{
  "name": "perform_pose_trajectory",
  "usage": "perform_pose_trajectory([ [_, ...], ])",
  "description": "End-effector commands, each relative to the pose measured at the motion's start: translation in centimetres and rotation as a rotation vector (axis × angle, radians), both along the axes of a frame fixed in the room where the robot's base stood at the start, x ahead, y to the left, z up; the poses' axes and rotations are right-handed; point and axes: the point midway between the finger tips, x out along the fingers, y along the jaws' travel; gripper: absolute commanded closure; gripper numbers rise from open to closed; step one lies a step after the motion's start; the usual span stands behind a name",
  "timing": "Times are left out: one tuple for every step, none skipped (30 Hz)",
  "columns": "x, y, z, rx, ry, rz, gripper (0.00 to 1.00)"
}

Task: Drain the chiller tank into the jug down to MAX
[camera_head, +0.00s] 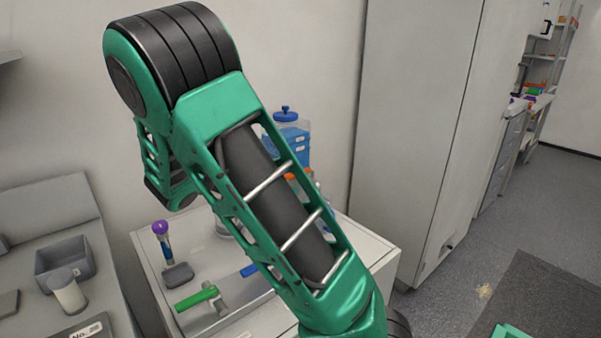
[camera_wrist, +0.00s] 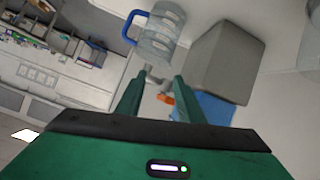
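In the head view a clear tank (camera_head: 290,135) with blue liquid and a blue lid stands at the back of the white cabinet, partly hidden by my arm. I cannot read its level or a MAX mark. In the wrist view a clear jug-like vessel (camera_wrist: 162,38) with a blue handle shows beyond my fingers. A small grey metal fitting (camera_wrist: 154,81) and an orange piece (camera_wrist: 165,99) show near the fingertips; whether they form a tap is unclear. My gripper (camera_wrist: 158,76) is open, its fingers apart, with nothing clearly held. In the head view my gripper is hidden.
A grey bin (camera_head: 65,260) and a white cylinder (camera_head: 69,294) stand at left. A tall pale cabinet (camera_head: 415,130) closes the right side. The wrist view shows a grey box (camera_wrist: 225,60).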

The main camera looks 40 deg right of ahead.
Motion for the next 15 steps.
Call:
perform_pose_trajectory([
  [1.3, 0.8, 0.5, -0.063, -0.029, 0.012, 0.66],
  [1.9, 1.0, 0.8, -0.098, -0.047, 0.013, 0.66],
  [2.3, 1.1, 1.1, -0.141, -0.068, 0.009, 0.66],
  [2.5, 1.1, 1.2, -0.168, -0.081, 0.002, 0.66],
  [2.6, 1.0, 1.2, -0.195, -0.094, -0.005, 0.66],
  [2.7, 0.9, 1.2, -0.231, -0.107, -0.016, 0.66],
  [2.8, 0.8, 1.2, -0.256, -0.117, -0.023, 0.66],
  [2.9, 0.7, 1.3, -0.282, -0.129, -0.028, 0.66],
  [3.0, 0.6, 1.3, -0.315, -0.143, -0.035, 0.66],
  [3.1, 0.5, 1.3, -0.337, -0.153, -0.039, 0.66],
  [3.1, 0.4, 1.4, -0.36, -0.163, -0.042, 0.66],
  [3.2, 0.4, 1.4, -0.387, -0.176, -0.046, 0.66],
  [3.3, 0.4, 1.5, -0.407, -0.186, -0.048, 0.66],
  [3.4, 0.4, 1.5, -0.423, -0.194, -0.049, 0.66],
  [3.5, 0.3, 1.5, -0.445, -0.204, -0.051, 0.66],
])
